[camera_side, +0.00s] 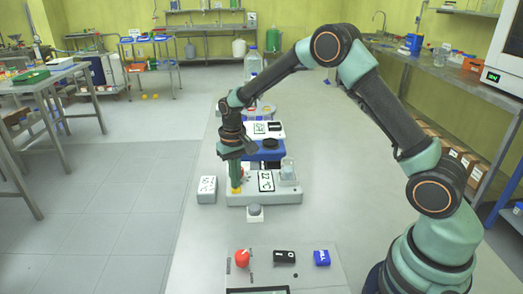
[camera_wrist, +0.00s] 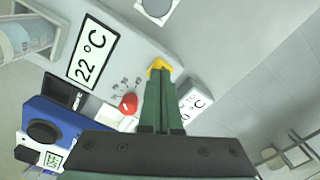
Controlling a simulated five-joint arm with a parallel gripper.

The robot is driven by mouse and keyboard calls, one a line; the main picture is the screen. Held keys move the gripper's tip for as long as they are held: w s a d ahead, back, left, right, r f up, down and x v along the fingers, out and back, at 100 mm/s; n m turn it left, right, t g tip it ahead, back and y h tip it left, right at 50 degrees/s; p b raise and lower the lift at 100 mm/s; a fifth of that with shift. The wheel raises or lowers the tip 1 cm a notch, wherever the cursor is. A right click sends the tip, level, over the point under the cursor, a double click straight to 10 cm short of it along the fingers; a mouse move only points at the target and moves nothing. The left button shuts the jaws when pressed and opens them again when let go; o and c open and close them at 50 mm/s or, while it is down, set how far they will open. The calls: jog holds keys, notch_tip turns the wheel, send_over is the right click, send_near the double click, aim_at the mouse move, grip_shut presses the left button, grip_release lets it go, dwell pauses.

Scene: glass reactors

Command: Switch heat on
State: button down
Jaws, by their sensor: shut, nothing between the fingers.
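A white hotplate-like device (camera_side: 283,197) stands mid-bench; its display (camera_wrist: 92,52) reads 22 °C and also shows in the side view (camera_side: 266,181). A yellow control (camera_wrist: 159,65) sits at its edge and shows in the side view (camera_side: 236,190). A red knob (camera_wrist: 128,103) is beside it, with small markings too small to read. My gripper (camera_wrist: 157,75) is shut and empty, pointing down (camera_side: 236,186). Its fingertips are at the yellow control and partly cover it; I cannot tell whether they touch or press it. A glass vessel (camera_side: 288,172) stands on the device's right end.
A small white display box (camera_side: 207,189) stands just left of the device. A grey round piece (camera_side: 255,211) is in front. A blue device (camera_side: 265,151) with a black disc is behind. A panel in the foreground bears red (camera_side: 242,257), black (camera_side: 284,257) and blue (camera_side: 321,258) pieces.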

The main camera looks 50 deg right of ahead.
jog(key=shift+f, duration=0.2)
jog(key=shift+r, duration=3.5)
jog(key=shift+r, duration=0.15)
jog(key=s+r+n+t, duration=0.1)
jog(key=s+r+t, duration=0.1)
jog(key=s+r, duration=0.4)
jog(key=s+r+n+t, duration=0.2)
jog(key=s+r, duration=0.4)
jog(key=s, duration=0.8)
jog(key=shift+s+a+r+t, duration=0.15)
jog(key=shift+a+r+t, duration=0.2)
jog(key=shift+t, duration=0.45)
